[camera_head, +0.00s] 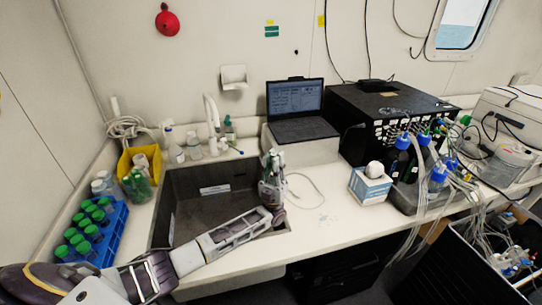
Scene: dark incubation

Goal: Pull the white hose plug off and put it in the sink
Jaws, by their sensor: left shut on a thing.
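My left gripper (272,160) is over the right side of the dark sink (186,215), close to its right rim. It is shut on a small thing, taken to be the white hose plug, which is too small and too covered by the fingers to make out. A thin pale hose (311,184) lies curved on the white counter just right of the gripper. I cannot tell whether it joins what the gripper holds. My right gripper is not in view.
A blue rack of green-capped tubes (112,241) and a yellow bin (126,161) stand left of the sink. Behind it are a faucet (211,112) and bottles. A laptop (297,106), black box (385,110), tissue box (369,187) and blue-capped bottles with tubing stand right.

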